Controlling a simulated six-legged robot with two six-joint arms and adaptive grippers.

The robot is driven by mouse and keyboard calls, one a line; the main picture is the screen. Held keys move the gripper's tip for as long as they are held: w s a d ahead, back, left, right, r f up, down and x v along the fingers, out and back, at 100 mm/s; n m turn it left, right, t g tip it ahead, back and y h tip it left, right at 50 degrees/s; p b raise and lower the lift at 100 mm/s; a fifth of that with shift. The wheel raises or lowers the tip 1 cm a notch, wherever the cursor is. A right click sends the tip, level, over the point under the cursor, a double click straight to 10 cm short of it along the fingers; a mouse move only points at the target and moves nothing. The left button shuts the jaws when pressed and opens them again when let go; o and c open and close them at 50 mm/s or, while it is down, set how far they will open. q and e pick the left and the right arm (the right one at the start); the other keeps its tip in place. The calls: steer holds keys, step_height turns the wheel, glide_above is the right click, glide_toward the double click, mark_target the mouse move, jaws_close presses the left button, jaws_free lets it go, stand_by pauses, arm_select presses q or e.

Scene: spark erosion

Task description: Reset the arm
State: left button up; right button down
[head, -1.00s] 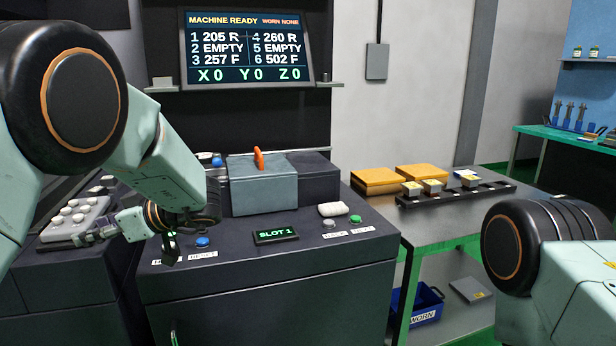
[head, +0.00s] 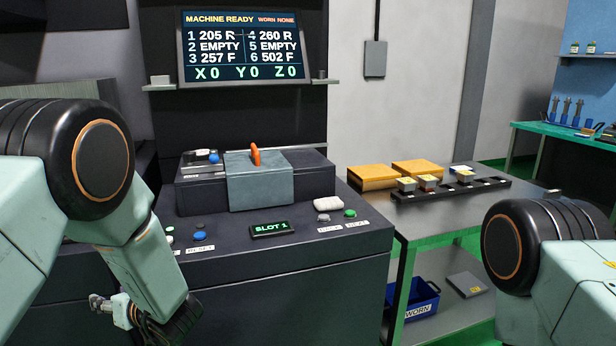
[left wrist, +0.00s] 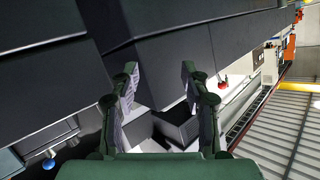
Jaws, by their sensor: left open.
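My left arm (head: 140,255) comes in from the left in the head view. Its lower end hangs low at the bottom left, in front of the dark control cabinet (head: 270,290), and its fingers are hard to make out there. In the left wrist view my left gripper (left wrist: 159,70) is open, with its two fingers apart and nothing between them. Dark cabinet surfaces show beyond the fingers. My right arm (head: 550,260) shows at the lower right edge of the head view; its gripper is out of frame.
The cabinet top carries a blue button (head: 200,236), a green button (head: 350,213), a slot display (head: 271,229) and a grey block with an orange handle (head: 256,155). A metal table (head: 450,222) at right holds orange boxes and a black rack. A blue bin (head: 422,300) stands below.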

arm_select(q)
steer(key=s+d+f+m+g+h, duration=0.1)
steer(key=s+d+f+m+h, duration=0.2)
steer(key=s+f, duration=0.5)
steer(key=s+d+f+m+h, duration=0.3)
steer(key=s+f+h, duration=0.15)
steer(key=f, duration=0.45)
steer(key=s+d+f+g+h, duration=0.1)
steer(key=s+d+g, duration=0.1)
steer(key=s, duration=0.6)
steer(key=s+d+f+m+g+h, duration=0.1)
steer(key=s+d, duration=0.3)
steer(key=s, duration=0.4)
steer(key=s+d+f+m+g+h, duration=0.1)
steer(key=s+d+f+g+h, duration=0.1)
steer(key=s, duration=0.6)
steer(key=shift+d+f+g+h, duration=0.35)
steer(key=shift+d+f+g, duration=0.05)
steer(key=shift+d+f, duration=0.25)
steer(key=shift+s, duration=0.1)
